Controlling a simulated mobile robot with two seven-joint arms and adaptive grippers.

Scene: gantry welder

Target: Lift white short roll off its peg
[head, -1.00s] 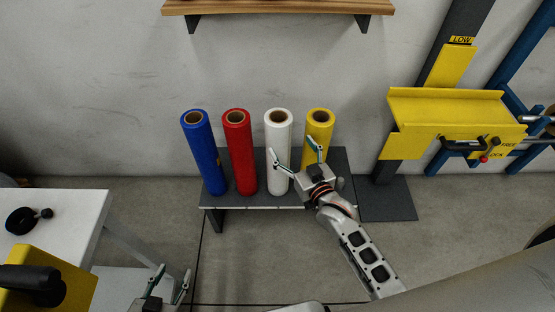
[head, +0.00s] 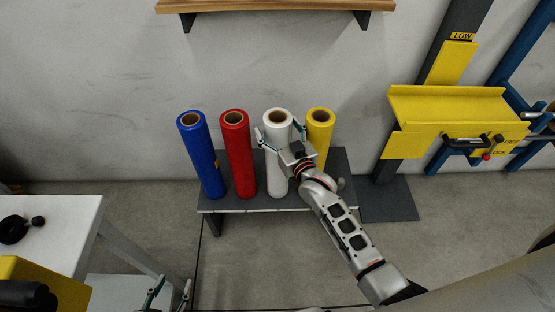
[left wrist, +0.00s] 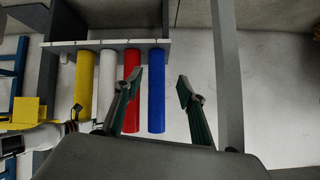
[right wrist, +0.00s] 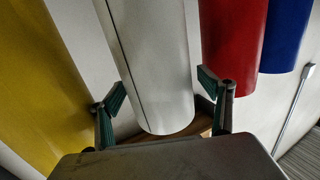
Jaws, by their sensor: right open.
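The white roll (head: 272,176) stands upright on a dark low stand (head: 235,204), between the red and yellow rolls. It also shows in the left wrist view (left wrist: 105,82) and, large, in the right wrist view (right wrist: 155,55). My right gripper (head: 281,136) is open near the roll's upper part, with one finger toward each side of it; in the right wrist view the roll's end lies between the fingers (right wrist: 164,92). I cannot tell whether either finger touches it. Its peg is hidden. My left gripper (head: 168,294) is open and empty at the bottom of the head view, far from the roll.
A red roll (head: 238,155), a blue roll (head: 200,155) and a yellow roll (head: 319,127) stand close by on the stand. A wooden shelf (head: 275,6) is on the wall above. A yellow machine (head: 440,108) stands right; a white table (head: 60,225) stands left.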

